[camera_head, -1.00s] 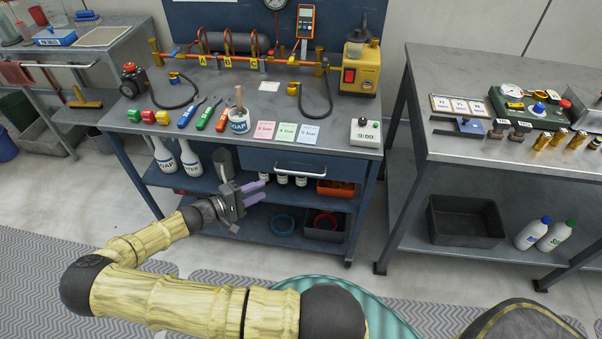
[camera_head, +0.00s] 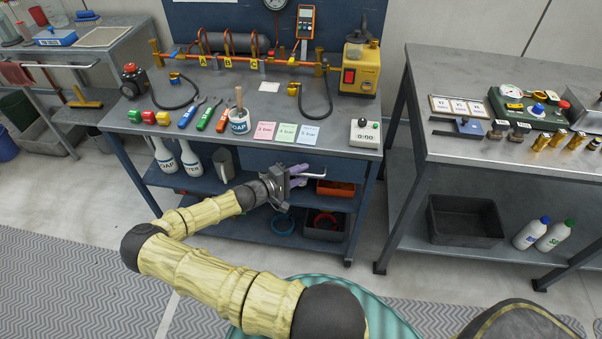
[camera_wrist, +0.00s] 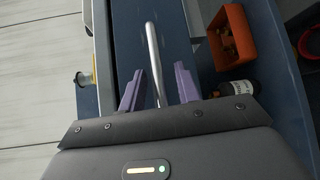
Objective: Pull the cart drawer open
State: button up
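The cart drawer has a dark blue front (camera_head: 254,158) under the cart's grey top, and it looks shut. Its light bar handle (camera_head: 313,175) shows just past my gripper (camera_head: 298,179) in the head view. In the wrist view, the handle (camera_wrist: 152,60) runs up the picture, with its near end between the two purple fingers of my gripper (camera_wrist: 158,86). The fingers stand apart on either side of the handle, with gaps to it. Whether either finger touches it cannot be told. My wrist hides part of the drawer front in the head view.
An orange bin (camera_head: 336,188) sits on the shelf below the drawer and also shows in the wrist view (camera_wrist: 232,38). Soap bottles (camera_head: 163,155) stand at the shelf's left. A second bench (camera_head: 440,130) is to the right.

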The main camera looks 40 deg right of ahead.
jog(key=shift+d, duration=0.15)
grip_shut()
jog(key=shift+s, duration=0.1)
